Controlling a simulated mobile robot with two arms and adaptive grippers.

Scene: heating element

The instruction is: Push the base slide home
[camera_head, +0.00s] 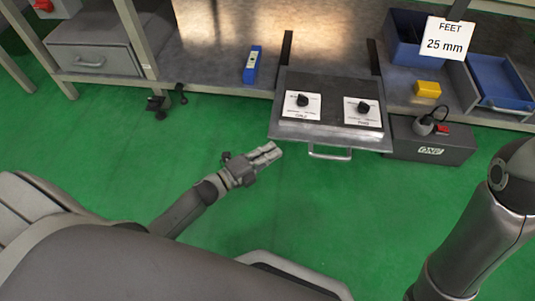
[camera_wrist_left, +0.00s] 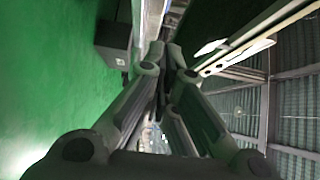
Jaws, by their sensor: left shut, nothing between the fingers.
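The base slide (camera_head: 330,133) is a grey plate at the front of the bench, with two dark knobs on white labels and a metal handle (camera_head: 329,154) on its front edge. It sticks out past the bench's front edge. My left gripper (camera_head: 276,150) is shut and empty, just in front of and left of the handle, apart from it as far as I can tell. In the left wrist view the closed fingers (camera_wrist_left: 170,52) point ahead, with a light metal edge (camera_wrist_left: 238,58) to their right. My right arm shows at the right, but its gripper is out of view.
A dark box (camera_head: 430,146), a yellow block (camera_head: 427,89), blue bins (camera_head: 500,82) and a "FEET 25 mm" sign (camera_head: 447,39) are at the right. The green floor (camera_head: 130,150) is clear at left.

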